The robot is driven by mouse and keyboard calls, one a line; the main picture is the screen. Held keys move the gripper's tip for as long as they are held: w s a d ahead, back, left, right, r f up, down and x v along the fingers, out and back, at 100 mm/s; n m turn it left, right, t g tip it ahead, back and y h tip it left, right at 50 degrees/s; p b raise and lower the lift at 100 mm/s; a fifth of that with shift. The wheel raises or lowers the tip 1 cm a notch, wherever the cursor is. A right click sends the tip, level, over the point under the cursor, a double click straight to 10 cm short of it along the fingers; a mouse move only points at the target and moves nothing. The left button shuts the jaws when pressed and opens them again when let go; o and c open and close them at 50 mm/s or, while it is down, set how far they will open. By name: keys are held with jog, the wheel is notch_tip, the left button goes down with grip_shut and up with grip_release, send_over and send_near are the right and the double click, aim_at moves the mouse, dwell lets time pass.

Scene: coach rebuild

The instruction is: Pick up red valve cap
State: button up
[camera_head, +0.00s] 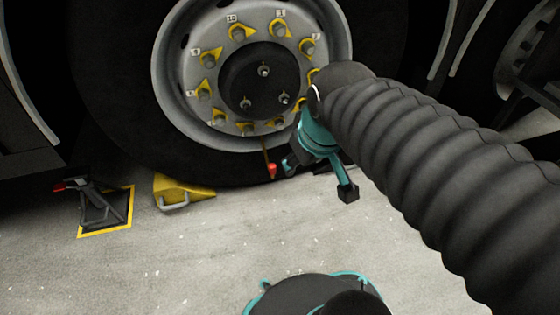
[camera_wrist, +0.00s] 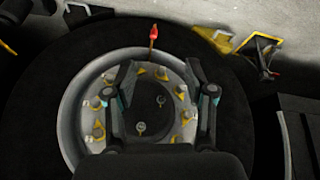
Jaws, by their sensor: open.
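The red valve cap (camera_head: 272,170) sits on the end of a thin brass stem that hangs from the lower part of the wheel rim, in front of the black tyre. In the wrist view the cap (camera_wrist: 154,32) shows near the top, beyond my fingertips and roughly centred between them. My gripper (camera_head: 318,180) is just right of the cap in the head view, with its fingers spread. In the wrist view my gripper (camera_wrist: 159,72) is open and empty, its fingers over the wheel face. I see no contact with the cap.
The grey wheel rim (camera_head: 173,75) carries several nuts with yellow pointers and number tags around a dark hub (camera_head: 245,75). A yellow wheel chock (camera_head: 183,188) and a jack (camera_head: 97,205) on a yellow-edged pad stand at left. The concrete floor in front is clear.

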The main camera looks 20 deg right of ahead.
jog(key=w+n+g+p, duration=0.1)
jog(key=w+n, duration=0.4)
jog(key=w, duration=0.3)
jog(key=n+g+p, duration=0.4)
jog(key=n, duration=0.9)
send_over(273, 164)
notch_tip(273, 164, down, 18)
jog(key=r, duration=0.1)
notch_tip(273, 164, down, 14)
jog(key=shift+f+b, duration=0.1)
jog(key=shift+b, duration=1)
jog(key=shift+c, duration=0.3)
jog(key=c, duration=0.9)
